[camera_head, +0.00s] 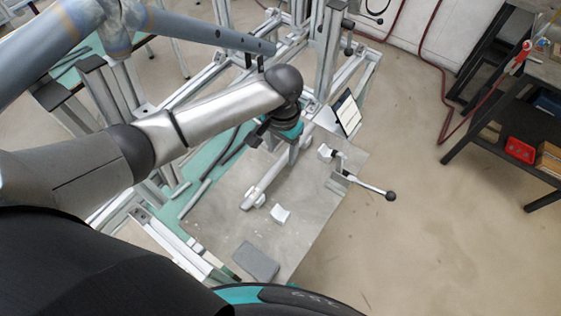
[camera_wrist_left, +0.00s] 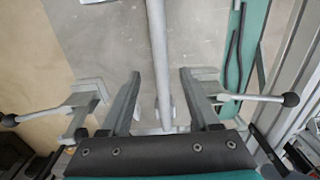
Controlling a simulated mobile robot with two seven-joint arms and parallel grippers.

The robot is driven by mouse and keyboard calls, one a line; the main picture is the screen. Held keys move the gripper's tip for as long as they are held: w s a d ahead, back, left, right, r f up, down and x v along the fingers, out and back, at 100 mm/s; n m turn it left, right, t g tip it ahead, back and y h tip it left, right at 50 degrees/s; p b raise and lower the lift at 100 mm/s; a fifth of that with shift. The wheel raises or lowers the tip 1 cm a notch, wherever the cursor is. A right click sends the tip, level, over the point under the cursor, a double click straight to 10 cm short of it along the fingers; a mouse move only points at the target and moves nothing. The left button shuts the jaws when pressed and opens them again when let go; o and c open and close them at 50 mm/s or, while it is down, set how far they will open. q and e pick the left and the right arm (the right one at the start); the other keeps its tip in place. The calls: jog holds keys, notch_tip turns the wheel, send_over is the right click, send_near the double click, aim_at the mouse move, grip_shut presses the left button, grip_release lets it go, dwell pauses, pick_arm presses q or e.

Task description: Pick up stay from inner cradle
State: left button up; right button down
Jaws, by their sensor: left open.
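The stay is a light grey bar (camera_head: 265,184) that lies along the grey table plate, its near end at a small white cradle block (camera_head: 257,200). In the left wrist view the stay (camera_wrist_left: 157,35) runs from the top edge down between my fingers. My left gripper (camera_head: 293,152) is over the stay's far part, pointing down. In the left wrist view my left gripper (camera_wrist_left: 160,74) is open, one finger on each side of the stay, with gaps visible on both sides. I cannot tell how far the fingertips are above the plate. My right gripper is out of view.
A toggle clamp with a black-knobbed lever (camera_head: 372,188) stands at the plate's right edge. A tablet (camera_head: 346,113) stands behind. Aluminium frame rails (camera_head: 340,50) rise at the back.

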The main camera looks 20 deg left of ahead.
aim_at(280, 161)
pick_arm(q)
notch_tip(280, 161, down, 4)
jog(key=shift+a+f, duration=0.1)
jog(key=shift+a, duration=0.05)
jog(key=shift+c, duration=0.3)
grip_shut()
dwell(0.4)
